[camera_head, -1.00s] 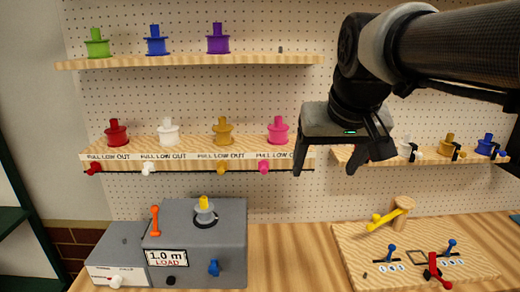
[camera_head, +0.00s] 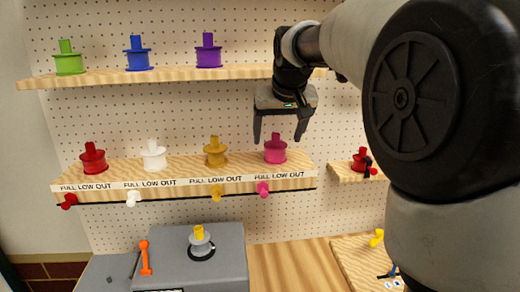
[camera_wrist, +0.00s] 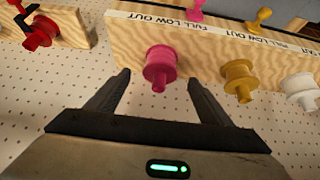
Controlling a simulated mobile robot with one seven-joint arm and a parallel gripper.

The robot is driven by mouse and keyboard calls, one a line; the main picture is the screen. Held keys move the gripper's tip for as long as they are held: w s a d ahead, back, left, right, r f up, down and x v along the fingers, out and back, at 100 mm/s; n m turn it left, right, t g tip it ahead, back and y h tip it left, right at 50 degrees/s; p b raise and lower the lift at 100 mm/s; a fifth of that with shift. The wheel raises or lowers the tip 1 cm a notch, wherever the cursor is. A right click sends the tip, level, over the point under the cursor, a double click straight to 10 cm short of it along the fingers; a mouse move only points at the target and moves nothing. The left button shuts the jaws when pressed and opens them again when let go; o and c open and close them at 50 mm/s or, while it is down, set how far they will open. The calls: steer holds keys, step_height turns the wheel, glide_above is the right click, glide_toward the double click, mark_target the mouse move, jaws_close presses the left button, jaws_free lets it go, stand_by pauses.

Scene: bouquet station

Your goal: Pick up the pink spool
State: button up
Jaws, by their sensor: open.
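The pink spool (camera_head: 275,149) stands upright at the right end of the lower shelf (camera_head: 120,185). My gripper (camera_head: 281,139) is open and empty, with its fingers pointing down just above and around the top of the spool in the head view. In the wrist view the pink spool (camera_wrist: 159,66) shows just beyond and between the two spread fingertips (camera_wrist: 158,75). Neither finger visibly touches it.
Gold (camera_head: 215,151), white (camera_head: 153,155) and red (camera_head: 94,158) spools stand left of the pink one. A pink knob (camera_head: 263,189) sits on the front edge below it. The upper shelf (camera_head: 190,74) holds green, blue and purple spools. A grey machine (camera_head: 225,262) is below.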

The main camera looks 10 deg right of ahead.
mark_target(276, 140)
steer(key=x, duration=0.5)
steer(key=shift+w, duration=0.15)
steer(key=c, duration=1.1)
steer(key=shift+c, duration=0.2)
